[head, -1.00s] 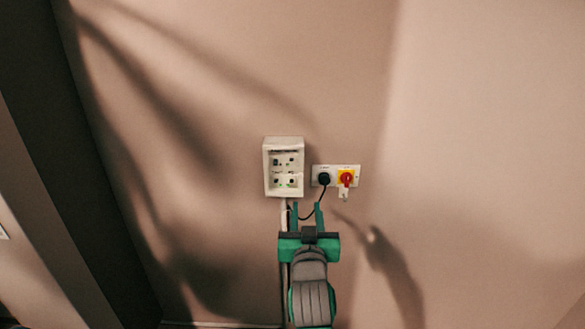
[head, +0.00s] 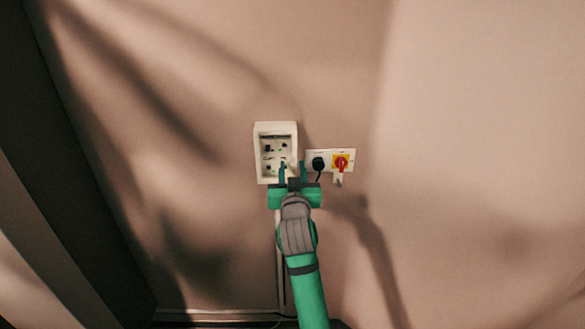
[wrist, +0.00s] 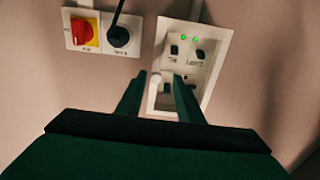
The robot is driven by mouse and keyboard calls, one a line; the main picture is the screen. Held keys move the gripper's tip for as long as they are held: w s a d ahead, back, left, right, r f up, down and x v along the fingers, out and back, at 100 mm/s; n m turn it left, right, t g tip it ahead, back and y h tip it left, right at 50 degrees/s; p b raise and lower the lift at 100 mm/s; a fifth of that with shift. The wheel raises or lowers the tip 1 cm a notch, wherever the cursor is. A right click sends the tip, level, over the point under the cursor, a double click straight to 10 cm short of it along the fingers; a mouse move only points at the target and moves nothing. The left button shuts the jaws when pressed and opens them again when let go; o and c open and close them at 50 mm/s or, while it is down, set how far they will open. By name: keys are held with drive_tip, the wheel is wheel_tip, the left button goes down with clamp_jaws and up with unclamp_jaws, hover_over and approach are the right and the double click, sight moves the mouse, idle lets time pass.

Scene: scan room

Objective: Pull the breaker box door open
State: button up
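The breaker box (head: 258,153) is a white box on the wall. It also shows in the wrist view (wrist: 222,50). Its front looks shut, with dark switches showing inside the frame, and green lights in the wrist view. A small white handle (wrist: 154,83) stands at the box's edge. My gripper (head: 292,167) is open at the lower right of the box. In the wrist view my gripper (wrist: 160,78) has its two green fingers apart, with the handle between them. I cannot tell whether either finger touches it.
A plate with a black plug (head: 318,164) and a red and yellow rotary switch (head: 341,162) is just right of the box. A cable runs down from the plug. A dark upright panel (head: 60,150) stands at the left. The wall to the right is bare.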

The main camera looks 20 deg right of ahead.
drive_tip(key=shift+w+d, duration=0.25)
drive_tip(key=shift+d, duration=0.2)
drive_tip(key=shift+a, duration=0.1)
clamp_jaws()
drive_tip(key=shift+w+a, duration=0.15)
drive_tip(key=shift+a, duration=0.05)
